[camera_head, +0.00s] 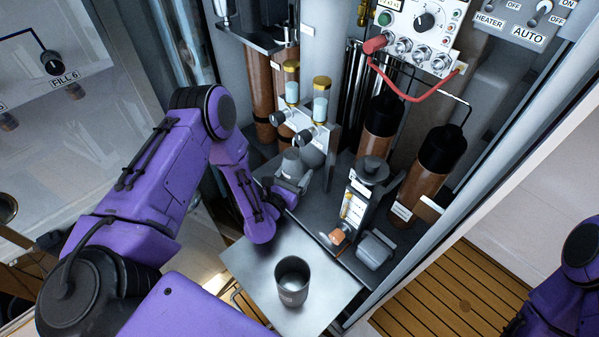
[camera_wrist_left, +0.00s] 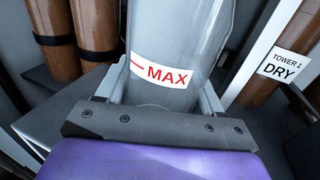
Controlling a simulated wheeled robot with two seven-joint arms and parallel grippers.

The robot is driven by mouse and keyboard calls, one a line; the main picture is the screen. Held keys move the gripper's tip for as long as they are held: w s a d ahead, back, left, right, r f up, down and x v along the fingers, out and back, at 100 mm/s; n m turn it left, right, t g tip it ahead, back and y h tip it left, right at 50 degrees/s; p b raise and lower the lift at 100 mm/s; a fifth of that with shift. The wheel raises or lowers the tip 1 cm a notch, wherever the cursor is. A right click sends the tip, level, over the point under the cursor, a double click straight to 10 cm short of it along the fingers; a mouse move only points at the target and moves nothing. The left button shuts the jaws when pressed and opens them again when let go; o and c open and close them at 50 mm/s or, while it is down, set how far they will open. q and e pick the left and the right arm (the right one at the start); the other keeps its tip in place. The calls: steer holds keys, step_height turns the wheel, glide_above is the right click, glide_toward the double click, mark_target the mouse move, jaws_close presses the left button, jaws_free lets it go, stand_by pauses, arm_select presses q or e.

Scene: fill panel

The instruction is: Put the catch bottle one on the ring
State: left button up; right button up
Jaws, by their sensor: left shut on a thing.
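My left gripper (camera_head: 291,187) is shut on a grey see-through bottle (camera_head: 292,163), most likely catch bottle one. In the left wrist view the bottle (camera_wrist_left: 178,50) fills the middle between the fingers, with a red-and-white MAX label facing the camera. It stands roughly upright beneath the valve block (camera_head: 305,125) with two gold-topped glass tubes. The bottle's top and any contact with the block are hard to see. I cannot make out a separate ring. Another greyish rounded vessel (camera_head: 314,154) shows just right of the bottle. My right gripper is not in view.
A dark cup (camera_head: 292,281) stands on the pale metal shelf (camera_head: 255,262) in front. A red hose (camera_head: 415,99) hangs above. Brown columns (camera_head: 261,85) stand behind the block.

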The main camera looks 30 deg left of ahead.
arm_select(q)
steer(key=shift+w+f, duration=0.1)
steer(key=shift+f, duration=0.3)
steer(key=o, duration=1.3)
steer(key=shift+w+d+f, duration=0.1)
steer(key=shift+w, duration=0.15)
steer(key=shift+c, duration=0.2)
steer(key=shift+s, duration=0.1)
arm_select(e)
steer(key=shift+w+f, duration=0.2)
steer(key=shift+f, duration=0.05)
arm_select(q)
steer(key=shift+r, duration=0.2)
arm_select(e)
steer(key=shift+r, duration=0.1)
arm_select(q)
steer(key=shift+r+p, duration=0.25)
steer(key=shift+p, duration=0.05)
steer(key=s+b, duration=0.2)
steer(key=s, duration=0.9)
steer(key=shift+f, duration=0.2)
steer(key=shift+s+r, duration=0.1)
steer(key=shift+s, duration=0.4)
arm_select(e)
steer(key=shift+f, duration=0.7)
